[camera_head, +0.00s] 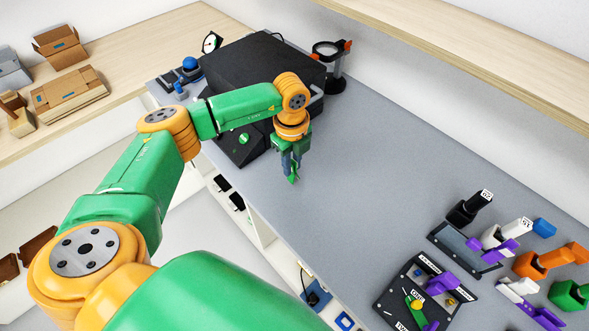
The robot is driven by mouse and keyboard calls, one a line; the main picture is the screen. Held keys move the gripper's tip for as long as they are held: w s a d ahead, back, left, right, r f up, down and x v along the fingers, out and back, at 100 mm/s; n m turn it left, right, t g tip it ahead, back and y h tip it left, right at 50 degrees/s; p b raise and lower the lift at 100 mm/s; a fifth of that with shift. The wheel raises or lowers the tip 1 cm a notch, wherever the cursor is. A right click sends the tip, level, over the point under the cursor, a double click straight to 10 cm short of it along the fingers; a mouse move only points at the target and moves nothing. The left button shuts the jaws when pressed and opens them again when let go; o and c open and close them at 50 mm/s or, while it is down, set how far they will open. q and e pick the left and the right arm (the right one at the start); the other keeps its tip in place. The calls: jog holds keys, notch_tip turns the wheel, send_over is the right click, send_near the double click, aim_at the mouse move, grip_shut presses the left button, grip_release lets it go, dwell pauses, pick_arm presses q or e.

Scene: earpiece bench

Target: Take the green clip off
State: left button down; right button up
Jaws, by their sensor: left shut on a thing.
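My left gripper (290,168) points down over the grey bench near the black box, its fingers shut. A small green piece (294,179) shows at its fingertips and looks like a green clip held there; it is too small to make out its shape. A black fixture board (399,293) with white labels lies at the lower right, far from the gripper. On it are a purple piece (440,284) and a green strip (412,301) beside a yellow knob (417,305). My right gripper is not in view.
A large black box (245,65) stands behind the left gripper, with a ring-topped stand (335,75) beside it. Black, white, orange and green holders with purple parts fill the right end, with a dark tray (463,247). The middle of the grey bench (380,160) is clear.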

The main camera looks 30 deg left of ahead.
pick_arm(q)
notch_tip(320, 180, up, 3)
jog(key=shift+r+p, duration=0.2)
jog(key=shift+p, duration=0.9)
jog(key=shift+r, duration=0.9)
